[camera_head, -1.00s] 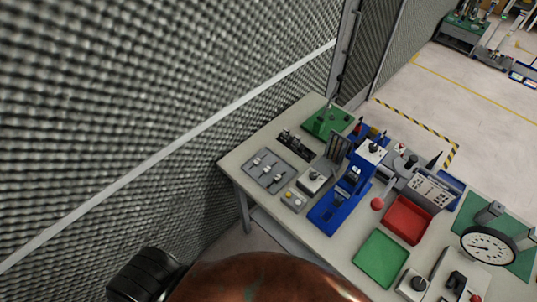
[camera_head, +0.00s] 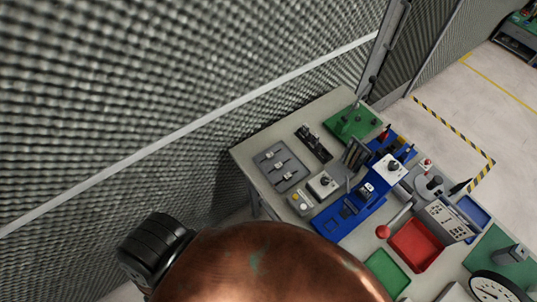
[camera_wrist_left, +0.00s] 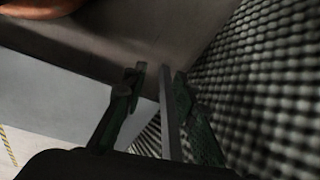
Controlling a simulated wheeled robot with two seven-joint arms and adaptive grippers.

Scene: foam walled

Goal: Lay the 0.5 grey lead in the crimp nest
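The blue press-like fixture (camera_head: 350,208) stands on the bench in the head view. It may hold the crimp nest, but I cannot make out the nest itself. A small dark rack with grey strips (camera_head: 355,154) stands behind it; I cannot tell whether the 0.5 grey lead is there. My left gripper (camera_wrist_left: 160,88) shows in the left wrist view with its two dark green fingers apart. A thin grey strip runs through the gap, seemingly background beyond the fingers. My right gripper is in neither view.
The bench (camera_head: 245,150) carries a grey plate with small fittings (camera_head: 280,166), a green base (camera_head: 355,122), a red tray (camera_head: 416,245), a green tray (camera_head: 386,272) and a dial gauge (camera_head: 494,289). A foam wall (camera_head: 150,90) rises along the left.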

